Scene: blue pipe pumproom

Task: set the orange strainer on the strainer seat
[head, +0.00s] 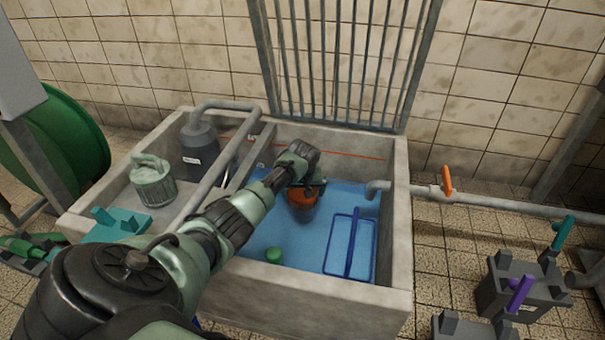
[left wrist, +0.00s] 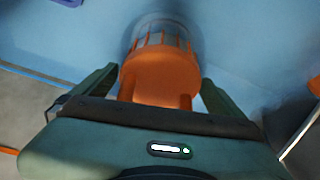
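The orange strainer (head: 302,203) stands in the blue-floored basin, below my left gripper (head: 308,186). In the left wrist view the strainer (left wrist: 160,72) has an orange top with a ribbed, greyish cage beyond it. My left gripper (left wrist: 160,100) has its two fingers spread, one on each side of the strainer's near end. A gap shows between the fingers and the strainer, so it does not look gripped. My right gripper is not in view. I cannot tell which thing is the strainer seat.
The concrete basin wall (head: 402,240) surrounds the blue floor. A blue frame (head: 350,246) and a small green object (head: 273,255) lie inside. A grey pipe (head: 220,160) crosses the left side. A metal grate (head: 340,70) rises behind.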

